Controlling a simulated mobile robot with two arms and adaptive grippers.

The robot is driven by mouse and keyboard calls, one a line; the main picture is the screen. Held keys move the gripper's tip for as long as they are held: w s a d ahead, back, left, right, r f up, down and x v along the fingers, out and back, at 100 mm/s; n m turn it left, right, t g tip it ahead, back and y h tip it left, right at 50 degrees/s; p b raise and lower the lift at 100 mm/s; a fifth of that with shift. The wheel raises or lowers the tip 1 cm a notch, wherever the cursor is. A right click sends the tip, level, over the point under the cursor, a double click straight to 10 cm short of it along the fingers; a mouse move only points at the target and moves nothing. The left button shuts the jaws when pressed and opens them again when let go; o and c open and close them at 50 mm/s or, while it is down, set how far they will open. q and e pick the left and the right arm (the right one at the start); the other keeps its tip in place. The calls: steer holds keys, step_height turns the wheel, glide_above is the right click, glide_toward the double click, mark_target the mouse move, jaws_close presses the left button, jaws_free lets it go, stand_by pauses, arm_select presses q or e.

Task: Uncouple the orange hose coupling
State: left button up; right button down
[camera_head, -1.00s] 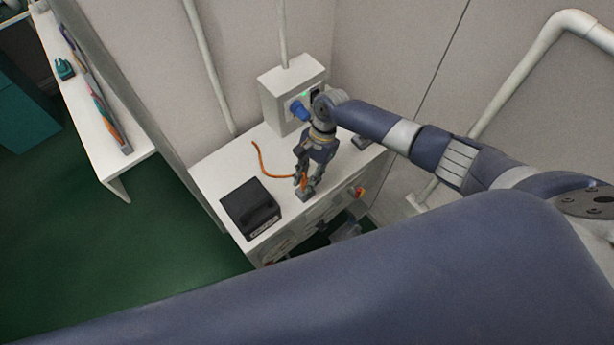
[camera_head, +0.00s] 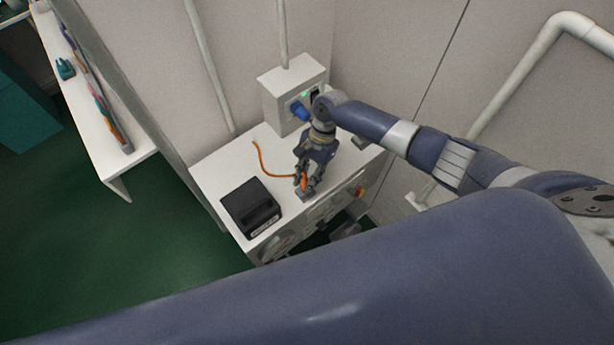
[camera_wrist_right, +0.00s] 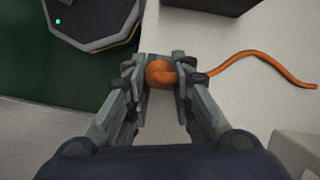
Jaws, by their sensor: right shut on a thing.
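The orange hose coupling (camera_wrist_right: 160,73) sits between the fingers of my right gripper (camera_wrist_right: 164,78) in the right wrist view. The gripper is shut on it. An orange hose (camera_wrist_right: 262,58) runs from the coupling to the right there. In the head view my right gripper (camera_head: 308,183) is low over the front edge of the white bench, and the orange hose (camera_head: 262,160) curls to its left. A grey block (camera_head: 305,194) shows just below the fingertips; whether the coupling is still seated in it is hidden.
A black box (camera_head: 250,207) stands on the white bench (camera_head: 215,168), left of the gripper. A grey box with a blue connector (camera_head: 299,110) stands behind it. Pipes run along the walls.

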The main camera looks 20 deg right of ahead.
steer(key=shift+f+b, duration=0.7)
steer(key=shift+f, duration=0.5)
steer(key=c, duration=1.3)
jaws_free()
steer(key=v, duration=1.2)
steer(key=shift+s+a, duration=0.1)
steer(key=shift+s, duration=0.05)
